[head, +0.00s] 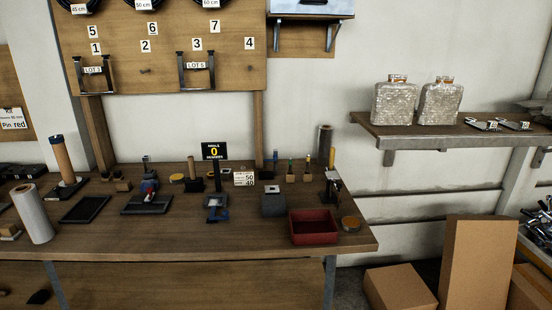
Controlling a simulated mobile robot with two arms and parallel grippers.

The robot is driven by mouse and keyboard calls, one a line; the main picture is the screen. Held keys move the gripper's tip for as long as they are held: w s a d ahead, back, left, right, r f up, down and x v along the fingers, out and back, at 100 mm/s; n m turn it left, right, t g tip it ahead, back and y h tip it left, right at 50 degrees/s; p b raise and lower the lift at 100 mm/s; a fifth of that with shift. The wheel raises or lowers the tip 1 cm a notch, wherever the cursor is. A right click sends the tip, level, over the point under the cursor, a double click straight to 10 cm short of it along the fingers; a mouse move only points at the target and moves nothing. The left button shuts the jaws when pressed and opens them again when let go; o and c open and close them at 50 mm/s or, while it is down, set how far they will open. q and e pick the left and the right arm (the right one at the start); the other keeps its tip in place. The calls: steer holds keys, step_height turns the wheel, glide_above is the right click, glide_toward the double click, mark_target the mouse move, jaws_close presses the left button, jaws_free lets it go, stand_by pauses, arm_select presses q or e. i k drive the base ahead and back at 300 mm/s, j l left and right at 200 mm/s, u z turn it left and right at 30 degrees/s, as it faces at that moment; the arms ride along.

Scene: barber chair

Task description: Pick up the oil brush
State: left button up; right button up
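I cannot single out the oil brush for certain in the head view. Several small upright items stand at the back right of the wooden workbench (190,250). Among them are two small wooden blocks, a left one (290,178) and a right one (307,178), each with a thin upright piece in it. A thin blue upright item (275,158) stands left of them. A yellow stick-like item (332,157) stands at their right, by a dark grey cylinder (325,142). All are too small to name surely. Neither of my grippers is in view.
A red tray (313,240) and a round tin (350,224) are at the bench's front right. A dark grey block (273,205), black trays (84,209) and a pale roll (33,213) stand further left. Cardboard boxes (478,262) stand on the floor at the right.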

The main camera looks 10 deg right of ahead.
mark_target(332, 150)
steer(key=i+l+u, duration=0.2)
steer(key=u, duration=0.15)
steer(key=i+l+u, duration=0.15)
steer(key=l+u, duration=0.25)
steer(key=i+l+u, duration=0.1)
steer(key=l+u, duration=0.25)
steer(key=j, duration=0.1)
